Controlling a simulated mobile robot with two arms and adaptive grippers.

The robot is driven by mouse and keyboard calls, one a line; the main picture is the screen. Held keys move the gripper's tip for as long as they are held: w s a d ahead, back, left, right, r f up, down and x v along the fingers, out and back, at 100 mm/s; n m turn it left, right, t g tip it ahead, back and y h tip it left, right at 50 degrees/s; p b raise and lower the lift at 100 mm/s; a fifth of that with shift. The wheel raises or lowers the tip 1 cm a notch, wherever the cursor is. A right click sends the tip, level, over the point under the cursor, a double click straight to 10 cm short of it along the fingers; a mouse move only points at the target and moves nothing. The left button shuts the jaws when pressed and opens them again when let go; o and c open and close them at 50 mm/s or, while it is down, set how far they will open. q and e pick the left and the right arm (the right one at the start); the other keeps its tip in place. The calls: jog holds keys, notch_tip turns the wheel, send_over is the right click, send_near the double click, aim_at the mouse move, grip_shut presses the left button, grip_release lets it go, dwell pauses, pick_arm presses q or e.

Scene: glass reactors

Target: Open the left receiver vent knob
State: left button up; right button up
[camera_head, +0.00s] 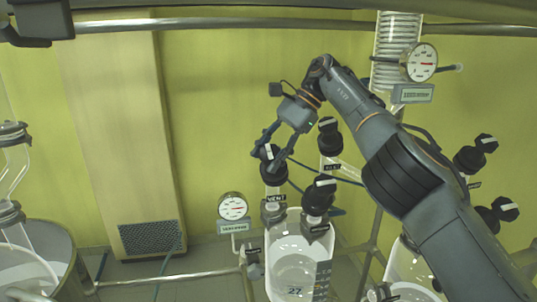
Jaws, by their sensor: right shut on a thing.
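The left receiver vent knob (273,173) is black with a pale line on its face and sits on the valve above the "VENT" label at the left receiver's top. The pale line looks close to upright. My right arm comes in from the right, and its gripper (271,152) reaches down with its fingers on either side of this knob, shut on it. The fingers partly hide the knob. The left receiver (295,272) is a clear glass vessel marked 27 below it. My left gripper is not in view.
Another black knob (318,196) stands close to the right of the vent knob, and one more (330,138) stands behind. A round gauge (233,207) is at the left. Metal rails (170,278) and glassware surround the receiver. More black knobs (470,160) are at the far right.

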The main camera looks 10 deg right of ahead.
jog(key=shift+f, duration=0.2)
jog(key=o, duration=1.2)
jog(key=shift+c, duration=0.2)
jog(key=shift+r, duration=0.1)
jog(key=shift+w+m+t, duration=0.2)
jog(key=shift+m+t, duration=0.1)
jog(key=shift+t, duration=0.1)
jog(key=shift+y, duration=0.3)
